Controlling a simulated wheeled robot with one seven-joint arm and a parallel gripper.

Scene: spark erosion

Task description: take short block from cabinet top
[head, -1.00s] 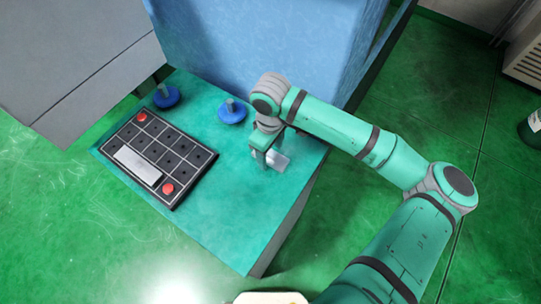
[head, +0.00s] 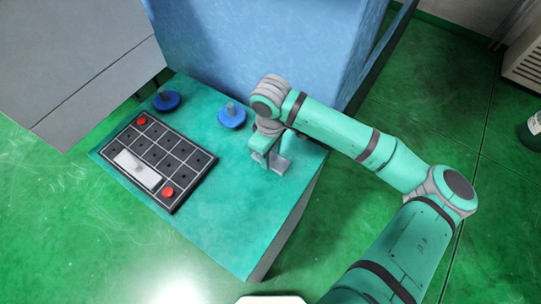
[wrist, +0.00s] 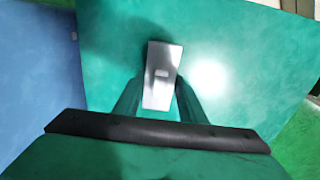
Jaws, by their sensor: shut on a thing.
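The short block is a small silver-grey metal block (wrist: 162,75) with a small pale mark on its top. In the wrist view it sits between the two fingertips of my gripper (wrist: 160,98), which is shut on it. In the head view the block (head: 281,164) shows at the gripper (head: 270,160), partly hidden by the fingers. Block and gripper are over the right part of the teal cabinet top (head: 225,220). I cannot tell whether the block still touches the surface.
A black tray (head: 198,167) with a grid of holes, two red knobs and a pale plate lies to the left. Two blue discs with grey pegs (head: 231,117) (head: 166,100) stand at the back. A blue wall-like body (head: 260,50) rises behind. The cabinet's front area is clear.

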